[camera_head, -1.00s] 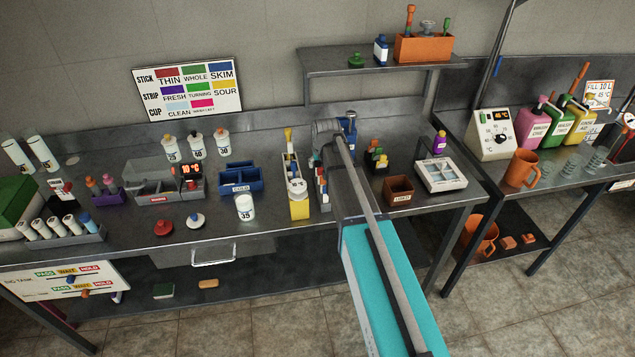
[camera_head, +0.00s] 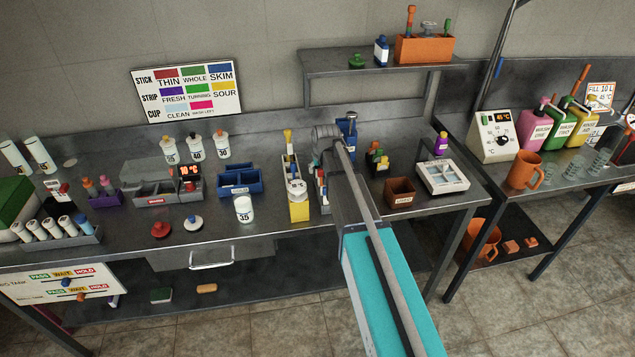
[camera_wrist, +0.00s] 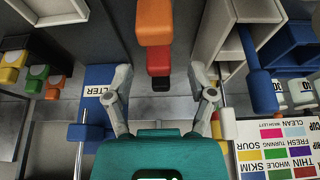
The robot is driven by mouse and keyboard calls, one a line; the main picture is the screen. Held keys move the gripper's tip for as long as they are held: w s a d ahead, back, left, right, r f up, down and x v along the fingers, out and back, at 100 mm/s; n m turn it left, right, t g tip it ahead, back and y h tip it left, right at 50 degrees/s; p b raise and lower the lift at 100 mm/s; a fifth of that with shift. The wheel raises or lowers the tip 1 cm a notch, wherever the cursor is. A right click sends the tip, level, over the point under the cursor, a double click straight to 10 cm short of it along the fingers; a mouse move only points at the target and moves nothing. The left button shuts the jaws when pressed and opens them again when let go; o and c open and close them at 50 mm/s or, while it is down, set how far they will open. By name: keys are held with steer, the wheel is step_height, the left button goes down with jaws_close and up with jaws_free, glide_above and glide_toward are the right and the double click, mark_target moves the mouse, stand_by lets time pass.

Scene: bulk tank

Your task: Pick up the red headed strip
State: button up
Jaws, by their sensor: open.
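The strip's shaft below the red head is hidden. My gripper (camera_wrist: 160,76) is open, with one finger on each side of the red and black heads. Nothing is visibly clamped; the depth between fingertips and red head is unclear. In the head view my arm covers much of this spot, and the fingertips are hidden.
A blue box lettered "LTER" (camera_wrist: 97,112) lies close by my left finger in the wrist view. A blue-headed item (camera_wrist: 262,90) stands beyond the right finger. In the head view, a yellow holder (camera_head: 299,209) and brown box (camera_head: 399,192) flank my arm.

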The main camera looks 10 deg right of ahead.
steer(key=shift+b+x, duration=1.35)
steer(key=shift+x, duration=0.4)
steer(key=shift+s, duration=0.1)
steer(key=c, duration=0.9)
